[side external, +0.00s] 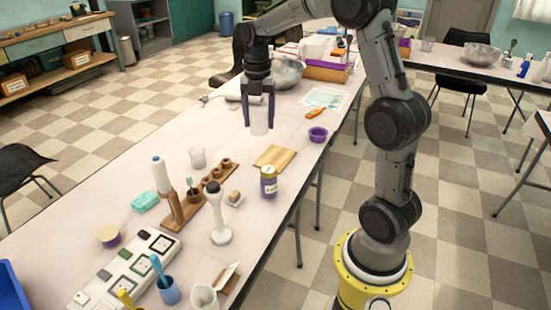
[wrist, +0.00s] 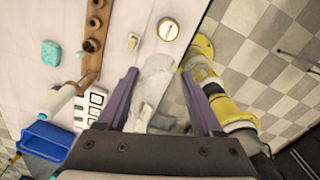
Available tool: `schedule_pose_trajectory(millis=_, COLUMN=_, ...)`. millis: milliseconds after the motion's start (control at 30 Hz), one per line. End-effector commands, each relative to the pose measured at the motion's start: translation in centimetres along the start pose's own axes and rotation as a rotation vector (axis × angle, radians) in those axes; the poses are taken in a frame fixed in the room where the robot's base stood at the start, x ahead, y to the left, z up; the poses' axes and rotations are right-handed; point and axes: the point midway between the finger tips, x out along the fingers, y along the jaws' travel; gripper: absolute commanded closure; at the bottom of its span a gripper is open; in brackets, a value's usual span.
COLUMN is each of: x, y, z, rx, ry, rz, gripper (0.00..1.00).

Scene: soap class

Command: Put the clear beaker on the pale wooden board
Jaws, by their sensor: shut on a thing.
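The clear beaker (side external: 259,123) is held upright between the two dark fingers of my gripper (side external: 258,112), which is shut on it. In the side view it hangs up and slightly left of the pale wooden board (side external: 275,158); it seems to be above the table, but its exact height is hard to tell. In the wrist view the see-through beaker (wrist: 156,76) shows between the purple-grey fingers of my gripper (wrist: 161,82). The board lies flat and bare on the table; I cannot make it out in the wrist view.
A labelled jar (side external: 268,182) stands right beside the board's near edge. A purple bowl (side external: 317,134) is to its right, and another clear cup (side external: 198,158) to its left. A wooden rack (side external: 200,195) and white pestle-like stand (side external: 220,222) are nearer. The table's right edge is close.

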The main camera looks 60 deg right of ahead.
Motion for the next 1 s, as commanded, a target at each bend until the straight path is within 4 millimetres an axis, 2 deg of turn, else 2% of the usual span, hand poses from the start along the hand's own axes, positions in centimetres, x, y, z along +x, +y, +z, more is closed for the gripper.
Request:
schedule_pose_trajectory(millis=33, x=0.1, y=-1.3, z=2.0, rx=0.055, ry=0.001, rz=0.000, gripper=0.89)
schedule_pose_trajectory(millis=200, x=0.3, y=-4.5, z=6.3, rx=0.174, ry=0.001, rz=-0.001, gripper=0.89)
schedule_pose_trajectory(millis=467, x=0.4, y=-8.2, z=10.2, rx=0.289, ry=-0.001, rz=0.000, gripper=0.89)
schedule_pose_trajectory(millis=767, x=6.3, y=-8.3, z=10.1, rx=0.289, ry=0.004, rz=-0.003, gripper=0.89)
schedule_pose_trajectory(millis=800, x=7.4, y=-8.3, z=10.1, rx=0.289, ry=0.005, rz=-0.004, gripper=0.89)
schedule_pose_trajectory(millis=1000, x=10.8, y=-8.2, z=10.2, rx=0.289, ry=0.003, rz=-0.003, gripper=0.89)
